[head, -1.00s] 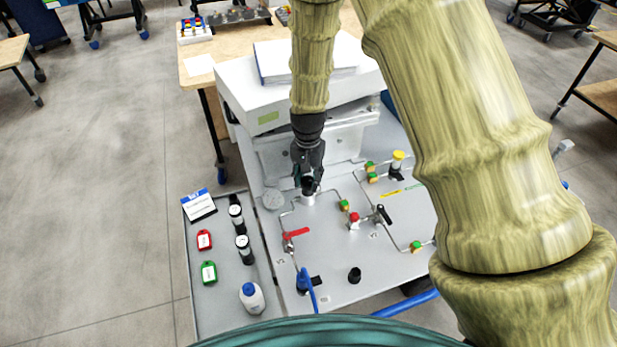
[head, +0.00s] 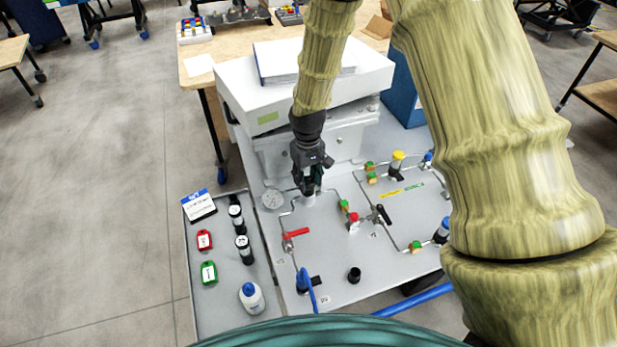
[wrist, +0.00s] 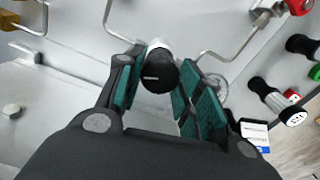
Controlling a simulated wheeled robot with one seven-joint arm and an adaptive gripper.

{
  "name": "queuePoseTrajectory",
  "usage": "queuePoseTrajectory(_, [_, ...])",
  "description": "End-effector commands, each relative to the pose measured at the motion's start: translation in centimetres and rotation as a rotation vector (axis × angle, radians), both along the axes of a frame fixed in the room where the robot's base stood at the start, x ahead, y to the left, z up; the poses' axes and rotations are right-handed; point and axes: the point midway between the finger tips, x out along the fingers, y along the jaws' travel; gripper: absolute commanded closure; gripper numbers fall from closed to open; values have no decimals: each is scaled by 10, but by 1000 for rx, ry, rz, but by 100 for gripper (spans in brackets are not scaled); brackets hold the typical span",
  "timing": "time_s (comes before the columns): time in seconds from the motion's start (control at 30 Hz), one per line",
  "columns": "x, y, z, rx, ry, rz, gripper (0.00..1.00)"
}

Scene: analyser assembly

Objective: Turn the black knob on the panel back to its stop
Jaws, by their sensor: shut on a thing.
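The black knob (wrist: 158,75) shows end-on in the wrist view, on a pale collar that stands on the panel (head: 335,245). My gripper (wrist: 161,84) has its teal-padded fingers on either side of the knob and is shut on it. In the head view my gripper (head: 308,188) points down at the back left of the panel. There its fingers hide most of the knob, and the light collar (head: 308,201) shows just below them.
A round gauge (head: 272,199) lies close left of the knob. A red-handled valve (head: 296,233), a black-handled valve (head: 383,214) and thin pipes stand in front. A separate black cap (head: 354,275) is near the front. A white box (head: 235,95) stands behind.

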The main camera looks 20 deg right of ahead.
Motion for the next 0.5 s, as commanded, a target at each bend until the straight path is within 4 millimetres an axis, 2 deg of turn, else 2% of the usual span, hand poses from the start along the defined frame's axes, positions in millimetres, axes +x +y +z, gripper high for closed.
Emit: queuePoseTrajectory(0.5, [-1, 1, -2, 2, 3, 490, 88])
